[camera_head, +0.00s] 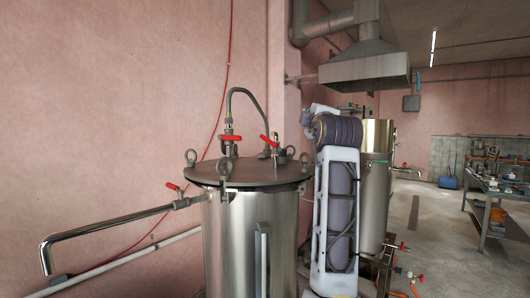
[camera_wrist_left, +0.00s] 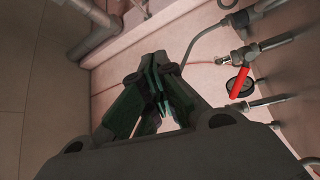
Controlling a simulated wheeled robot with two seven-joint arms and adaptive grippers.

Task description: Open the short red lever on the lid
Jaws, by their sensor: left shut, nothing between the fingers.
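The round metal lid (camera_head: 240,175) lies on a steel tank (camera_head: 235,235). On it stand a valve with a level red lever (camera_head: 230,138) under a curved hose, and a second fitting with a slanted red lever (camera_head: 267,140). I cannot tell which is the short one. In the left wrist view a red lever (camera_wrist_left: 240,83) on a metal valve is right of my left gripper (camera_wrist_left: 157,72), apart from it. The gripper's dark fingers are together and empty. In the head view an arm of mine stands right of the tank; no gripper shows clearly there.
Several ring bolts (camera_head: 190,157) stand around the lid rim. A bent side pipe (camera_head: 105,228) with a red-handled valve sticks out left. A second tank (camera_head: 376,185) and a hood (camera_head: 365,70) are behind. A workbench (camera_head: 500,190) stands far right, with open floor before it.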

